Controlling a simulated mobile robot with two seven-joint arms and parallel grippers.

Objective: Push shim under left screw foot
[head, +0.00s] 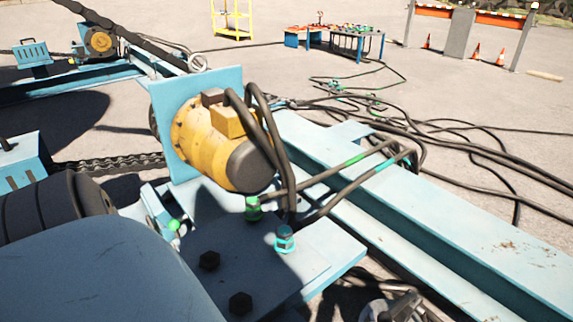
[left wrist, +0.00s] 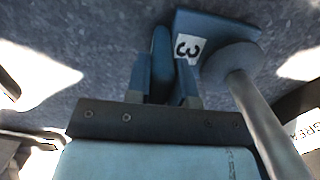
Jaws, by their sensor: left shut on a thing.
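In the left wrist view, my left gripper (left wrist: 162,70) is shut on the upright blue tab of a blue shim (left wrist: 222,28). The shim is a flat plate with a white label reading 3. The left screw foot (left wrist: 228,66) shows as a grey round pad on a slanting metal rod, right of my fingers. The pad overlaps the shim's plate in the picture; I cannot tell whether they touch. The pad hides part of the plate. The head view shows neither the shim, the foot nor my left gripper. My right gripper is not identifiable in either view.
In the head view, a yellow motor (head: 207,140) with black hoses sits on a light blue frame (head: 440,195). Two dark bolts (head: 240,303) stand on its plate. Black cables (head: 470,150) lie on the ground to the right. Below my fingers, bright ground patches flank shadowed ground.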

